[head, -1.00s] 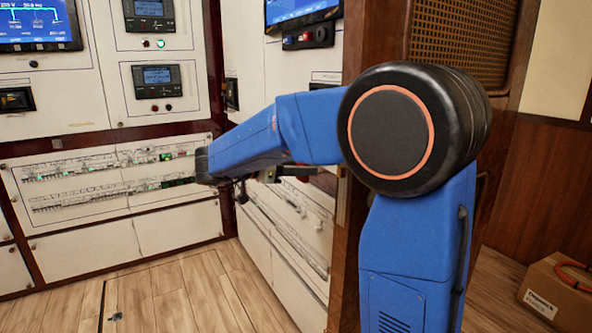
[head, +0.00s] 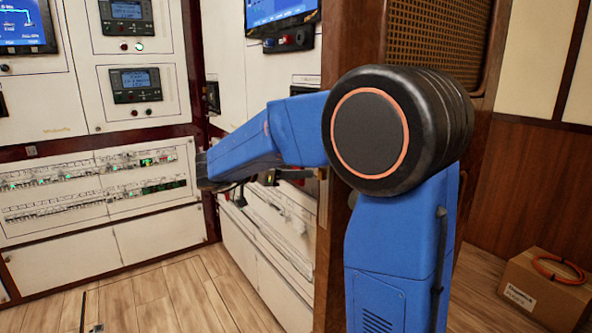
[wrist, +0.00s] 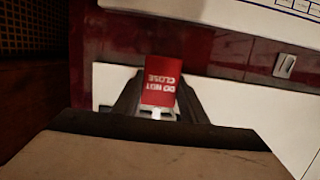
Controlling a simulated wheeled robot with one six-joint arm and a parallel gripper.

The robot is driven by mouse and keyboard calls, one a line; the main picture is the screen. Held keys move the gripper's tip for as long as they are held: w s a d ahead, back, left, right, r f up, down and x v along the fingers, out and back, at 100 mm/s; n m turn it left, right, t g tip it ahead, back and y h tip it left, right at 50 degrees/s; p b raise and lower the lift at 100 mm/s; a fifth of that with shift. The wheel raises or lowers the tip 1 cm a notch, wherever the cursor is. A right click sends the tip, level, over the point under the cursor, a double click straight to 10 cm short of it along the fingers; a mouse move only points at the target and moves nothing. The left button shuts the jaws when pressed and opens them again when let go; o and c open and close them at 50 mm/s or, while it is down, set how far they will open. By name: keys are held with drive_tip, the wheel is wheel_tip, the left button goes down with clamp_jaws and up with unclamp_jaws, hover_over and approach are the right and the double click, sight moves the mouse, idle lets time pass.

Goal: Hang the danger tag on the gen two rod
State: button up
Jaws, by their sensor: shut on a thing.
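The danger tag (wrist: 160,80) is a red card with white lettering, upside down in the wrist view, reading "DO NOT CLOSE". My gripper (wrist: 156,104) is shut on it; the tag stands out between the two dark fingers. Behind it in the wrist view are a dark red frame and white panel faces. I cannot make out the gen two rod in either view.
Breaker rows (head: 100,188) line the far-left panel, below meter units (head: 135,85). A wooden partition with a woven grille (head: 432,45) stands just behind my arm. A cardboard box (head: 540,290) with an orange loop sits on the floor at right. The plank floor (head: 165,295) at lower left is clear.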

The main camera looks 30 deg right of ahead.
drive_tip(key=shift+f, duration=0.1)
drive_tip(key=o, duration=1.1)
